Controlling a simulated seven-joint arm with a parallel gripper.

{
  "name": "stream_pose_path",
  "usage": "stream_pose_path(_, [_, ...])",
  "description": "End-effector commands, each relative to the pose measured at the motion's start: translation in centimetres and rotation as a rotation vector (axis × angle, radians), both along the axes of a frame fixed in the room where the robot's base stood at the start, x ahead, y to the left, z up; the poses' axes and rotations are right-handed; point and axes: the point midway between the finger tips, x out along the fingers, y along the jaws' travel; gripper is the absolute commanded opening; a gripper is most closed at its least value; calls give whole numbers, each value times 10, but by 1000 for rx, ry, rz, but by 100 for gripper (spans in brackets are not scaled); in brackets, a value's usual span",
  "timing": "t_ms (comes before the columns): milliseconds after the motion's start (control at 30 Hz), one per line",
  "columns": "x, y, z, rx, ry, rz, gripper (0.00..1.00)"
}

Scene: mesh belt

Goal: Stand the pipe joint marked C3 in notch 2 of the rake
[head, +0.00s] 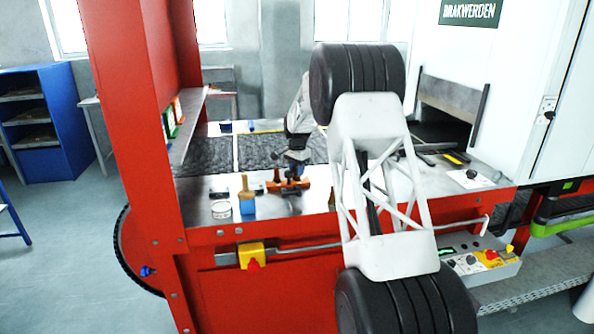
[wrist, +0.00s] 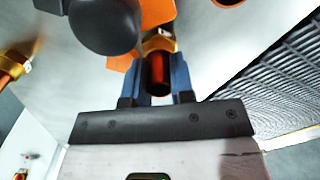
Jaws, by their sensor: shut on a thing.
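My gripper (wrist: 160,88) is shut on a pipe joint (wrist: 157,72), a dark amber-red tube with a brass-coloured collar, between its blue fingers in the wrist view. The collar lies against or just in front of an orange part of the rake (wrist: 124,62); I cannot tell whether the joint is seated in a notch. In the head view my gripper (head: 291,172) is low over the orange rake (head: 303,183) on the steel top, and the held joint is mostly hidden. The C3 mark and notch numbers are not readable.
A brass-and-orange fitting (wrist: 10,68) stands at the left in the wrist view. A blue-and-gold brush-like object (head: 247,203) and a round white-sided tin (head: 221,209) stand left of the rake. The dark mesh belt (head: 207,157) runs behind. A red post (head: 135,120) rises at left.

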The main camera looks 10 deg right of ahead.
Motion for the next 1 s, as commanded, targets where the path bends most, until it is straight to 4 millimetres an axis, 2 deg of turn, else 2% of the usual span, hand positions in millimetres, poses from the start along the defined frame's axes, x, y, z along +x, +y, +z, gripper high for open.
stream_pose_path(67, [0,0,-2,0,0,0,0])
stream_pose_path(100, [0,0,-2,0,0,0,27])
stream_pose_path(233, [0,0,-2,0,0,0,47])
stream_pose_path(667, [0,0,2,0,0,0,48])
stream_pose_path(867, [0,0,18,1,-1,0,48])
stream_pose_path(1000, [0,0,36,0,-2,0,48])
